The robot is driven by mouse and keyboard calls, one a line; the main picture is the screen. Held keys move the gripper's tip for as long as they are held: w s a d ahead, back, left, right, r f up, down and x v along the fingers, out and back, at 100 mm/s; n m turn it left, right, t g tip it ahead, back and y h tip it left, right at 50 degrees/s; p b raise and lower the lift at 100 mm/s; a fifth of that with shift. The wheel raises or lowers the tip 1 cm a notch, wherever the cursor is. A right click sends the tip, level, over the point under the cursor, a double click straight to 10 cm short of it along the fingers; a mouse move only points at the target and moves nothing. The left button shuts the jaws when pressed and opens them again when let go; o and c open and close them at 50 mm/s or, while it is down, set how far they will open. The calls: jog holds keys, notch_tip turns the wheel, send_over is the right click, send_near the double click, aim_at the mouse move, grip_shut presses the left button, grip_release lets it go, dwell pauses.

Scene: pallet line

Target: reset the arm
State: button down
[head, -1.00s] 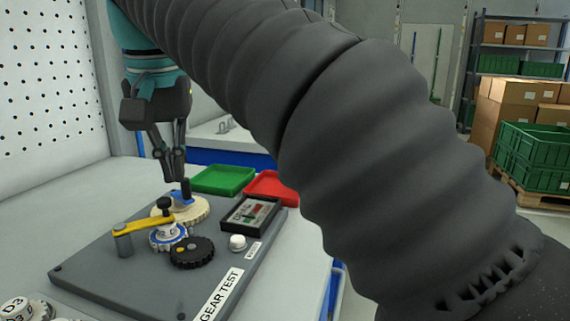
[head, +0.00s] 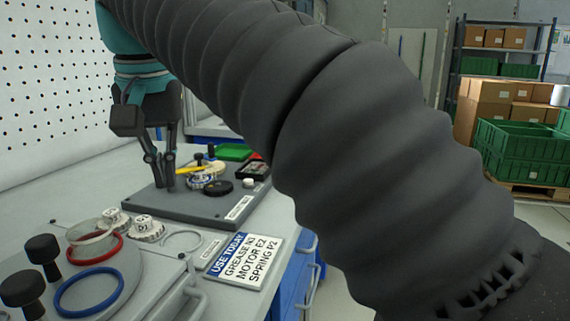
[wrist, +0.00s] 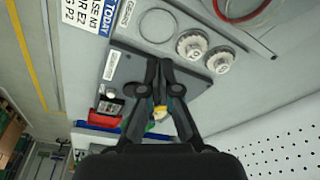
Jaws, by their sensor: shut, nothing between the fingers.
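My gripper (head: 166,186) is shut and empty. In the head view it points down in front of the dark gear test board (head: 195,207); the height of its tips above the board cannot be told exactly. My dark sleeved arm fills the middle and right of that view. In the wrist view my gripper (wrist: 158,64) shows its fingers together, with the board (wrist: 125,75) behind them. A yellow lever (head: 190,170), pale gears and a black gear (head: 218,188) sit on the board, partly hidden by the fingers.
A sign (head: 243,261), white labelled gears (head: 148,229), a red ring (head: 96,249), a blue ring (head: 88,292) and black knobs (head: 43,250) are on the near bench. A green tray (head: 235,152) lies behind the board. Green crates (head: 520,150) and cartons stand at right.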

jog(key=w+d+f+m+t, duration=0.1)
jog(key=d+f, duration=0.4)
jog(key=d, duration=0.4)
jog(key=w+d+f, duration=0.1)
jog(key=d+f, duration=0.3)
jog(key=d, duration=0.5)
jog(key=s+d+f+m+t, duration=0.1)
jog(key=s+d+f, duration=0.4)
jog(key=d+f, duration=0.2)
jog(key=s+d+f+t, duration=0.1)
jog(key=s+d+f, duration=0.3)
jog(key=d+f, duration=0.3)
notch_tip(320, 180, down, 5)
jog(key=shift+s+f+m+h, duration=0.2)
jog(key=shift+s+m+h, duration=0.1)
jog(key=shift+s+m, duration=0.1)
jog(key=shift+d, duration=0.1)
